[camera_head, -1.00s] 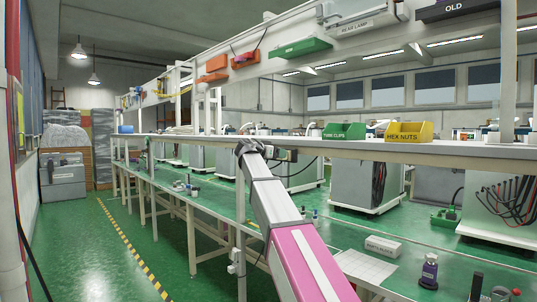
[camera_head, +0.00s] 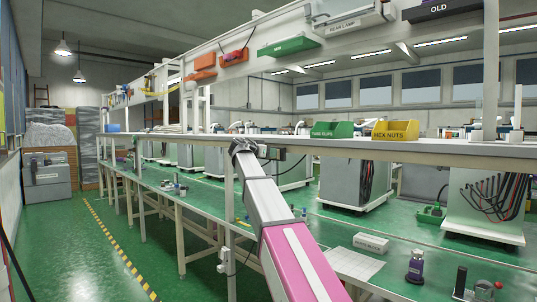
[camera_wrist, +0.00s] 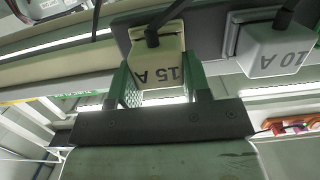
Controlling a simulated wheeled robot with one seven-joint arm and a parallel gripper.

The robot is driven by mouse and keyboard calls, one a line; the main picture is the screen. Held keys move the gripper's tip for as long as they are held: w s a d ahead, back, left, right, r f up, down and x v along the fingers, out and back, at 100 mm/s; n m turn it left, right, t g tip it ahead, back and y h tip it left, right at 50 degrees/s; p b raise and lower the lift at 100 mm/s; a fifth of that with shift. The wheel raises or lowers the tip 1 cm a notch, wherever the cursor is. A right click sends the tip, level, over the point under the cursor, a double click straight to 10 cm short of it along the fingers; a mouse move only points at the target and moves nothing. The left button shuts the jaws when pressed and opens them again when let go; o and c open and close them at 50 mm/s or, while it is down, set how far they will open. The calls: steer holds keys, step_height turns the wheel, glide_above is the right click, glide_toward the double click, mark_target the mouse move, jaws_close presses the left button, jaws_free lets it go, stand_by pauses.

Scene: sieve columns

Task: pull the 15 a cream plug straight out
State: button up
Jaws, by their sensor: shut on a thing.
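The cream plug (camera_wrist: 157,62) marked "15 A", upside down in the wrist view, sits between the green finger pads of my gripper (camera_wrist: 160,84). The gripper is shut on it. A black cord (camera_wrist: 152,38) runs from the plug's top edge. Behind the plug is a dark grey strip (camera_wrist: 206,36); I cannot tell whether the plug is still seated in it. A paler plug (camera_wrist: 272,50) marked "10 A" is at the strip's right, apart from my gripper. In the head view my arm reaches the shelf edge; the plugs cannot be made out there.
In the head view, a green bin (camera_head: 333,130) and the yellow HEX NUTS bin (camera_head: 396,130) stand on the shelf (camera_head: 430,150). A white box (camera_head: 371,243) and a purple-based bottle (camera_head: 416,266) stand on the green bench below. The aisle floor (camera_head: 75,240) at left is clear.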

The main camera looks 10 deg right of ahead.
steer(key=shift+s+a, duration=0.1)
stand_by(0.5)
steer(key=shift+f+v, duration=0.2)
steer(key=shift+v, duration=1.1)
steer(key=shift+f+v, duration=0.2)
steer(key=shift+v, duration=1.1)
